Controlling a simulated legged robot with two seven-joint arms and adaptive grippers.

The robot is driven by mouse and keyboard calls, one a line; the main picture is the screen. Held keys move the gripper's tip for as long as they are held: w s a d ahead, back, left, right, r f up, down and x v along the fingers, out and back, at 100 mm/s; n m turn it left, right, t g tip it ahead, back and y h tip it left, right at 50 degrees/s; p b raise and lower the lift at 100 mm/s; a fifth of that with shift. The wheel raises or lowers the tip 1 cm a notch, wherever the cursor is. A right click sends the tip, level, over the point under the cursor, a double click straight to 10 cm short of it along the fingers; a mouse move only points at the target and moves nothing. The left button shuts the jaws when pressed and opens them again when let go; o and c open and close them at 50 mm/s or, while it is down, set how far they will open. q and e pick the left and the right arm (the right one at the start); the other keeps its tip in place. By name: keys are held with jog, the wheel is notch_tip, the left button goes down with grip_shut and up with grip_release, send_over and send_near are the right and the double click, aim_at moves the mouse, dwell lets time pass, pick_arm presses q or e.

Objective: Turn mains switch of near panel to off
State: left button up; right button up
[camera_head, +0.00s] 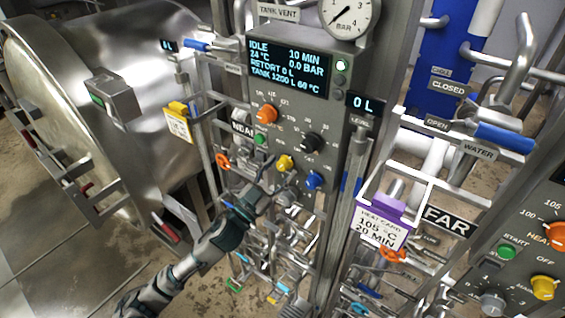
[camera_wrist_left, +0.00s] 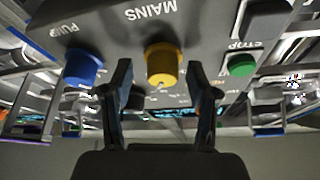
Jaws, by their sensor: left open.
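The near panel (camera_head: 325,105) stands upright in the middle of the head view, with a lit display reading IDLE. Its mains switch is a yellow knob (camera_head: 284,163) low on the panel. In the wrist view this yellow knob (camera_wrist_left: 162,65) sits beside the label MAINS, which appears upside down. My left gripper (camera_head: 270,186) is just below and in front of the knob. In the wrist view the left gripper (camera_wrist_left: 160,88) is open, with one finger either side of the knob's line. I cannot tell whether either finger touches it. My right gripper is out of view.
A blue pump knob (camera_head: 314,180) is close right of the yellow knob; a black knob (camera_head: 313,141) and green button (camera_head: 260,139) are above. Pipes and valves crowd below. A second panel (camera_head: 535,230) marked FAR, with its own yellow knob, stands right. A steel vessel (camera_head: 150,60) is left.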

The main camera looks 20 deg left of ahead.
pick_arm(q)
jog(key=shift+w+d+r, duration=0.15)
jog(key=shift+w+r, duration=0.1)
jog(key=shift+w, duration=0.25)
jog(key=shift+a, duration=0.2)
jog(key=c, duration=0.3)
jog(key=shift+d, duration=0.1)
grip_shut()
